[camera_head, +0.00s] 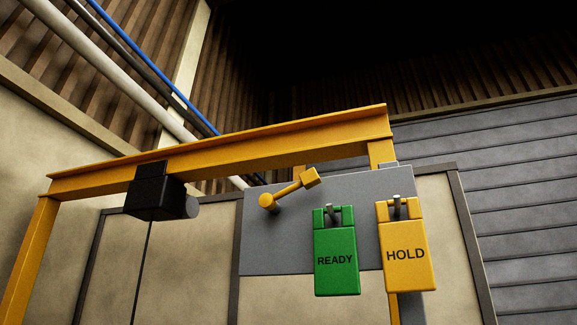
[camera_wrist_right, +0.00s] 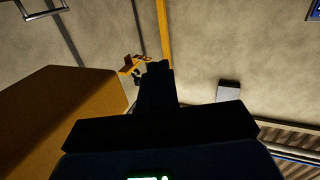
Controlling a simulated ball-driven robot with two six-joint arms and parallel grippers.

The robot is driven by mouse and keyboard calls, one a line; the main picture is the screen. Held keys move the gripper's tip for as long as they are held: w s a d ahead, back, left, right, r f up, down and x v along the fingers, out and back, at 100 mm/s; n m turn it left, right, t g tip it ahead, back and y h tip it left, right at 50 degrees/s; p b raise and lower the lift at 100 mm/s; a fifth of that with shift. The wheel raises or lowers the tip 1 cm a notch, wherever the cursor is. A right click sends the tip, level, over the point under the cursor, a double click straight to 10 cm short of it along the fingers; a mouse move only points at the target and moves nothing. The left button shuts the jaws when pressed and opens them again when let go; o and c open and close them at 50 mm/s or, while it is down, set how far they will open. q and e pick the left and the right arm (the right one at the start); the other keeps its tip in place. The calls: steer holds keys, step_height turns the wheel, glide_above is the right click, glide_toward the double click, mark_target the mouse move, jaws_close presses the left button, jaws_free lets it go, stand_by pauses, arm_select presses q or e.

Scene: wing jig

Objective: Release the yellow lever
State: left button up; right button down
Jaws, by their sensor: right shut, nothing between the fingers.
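The yellow lever (camera_head: 287,192) is on the grey panel (camera_head: 268,240) in the head view. Its round pivot is at the lower left and its arm slopes up to a square knob at the right. Neither gripper shows in the head view. In the right wrist view my right gripper (camera_wrist_right: 157,68) is a dark shape, shut with nothing in it. A small yellow piece (camera_wrist_right: 130,66) shows just left of its tips; I cannot tell what it is or whether they touch. My left gripper is not in view.
A green READY tag (camera_head: 336,275) and a yellow HOLD tag (camera_head: 407,275) hang right of the lever. A yellow beam (camera_head: 240,147) crosses above, carrying a black hoist (camera_head: 152,192) with a cable. A large brownish-yellow block (camera_wrist_right: 60,120) fills the left of the wrist view.

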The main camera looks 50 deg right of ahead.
steer(key=w+r+n+h+p, duration=0.1)
steer(key=w+r+n+p, duration=0.45)
steer(key=w, duration=1.05)
steer(key=w+r+h+p, duration=0.2)
steer(key=w+r, duration=0.6)
steer(key=w, duration=0.8)
steer(key=w+d+r+m+g+h+p, duration=0.1)
steer(key=w+r+h+p, duration=0.3)
steer(key=r, duration=0.7)
steer(key=w+d+r+m+h, duration=0.15)
steer(key=w+r, duration=0.35)
steer(key=r, duration=0.6)
steer(key=w+d+r+g+h+p, duration=0.1)
steer(key=w+d+r+h+p, duration=0.3)
steer(key=r, duration=0.8)
steer(key=s+d+r+m+g+h+p, duration=0.1)
steer(key=s+r+m+g+h+p, duration=0.2)
steer(key=r, duration=1.4)
steer(key=s+r+m+g+h+p, duration=0.1)
steer(key=s+r+m+g, duration=0.35)
steer(key=r, duration=1.25)
steer(key=s+d+r+m+g+y+p, duration=0.3)
steer(key=s+r+m+g+p, duration=0.2)
steer(key=s+r, duration=1.9)
steer(key=s+m, duration=0.2)
steer(key=s, duration=0.2)
steer(key=shift+d+r, duration=0.15)
steer(key=shift+r, duration=0.05)
steer(key=shift+w, duration=0.1)
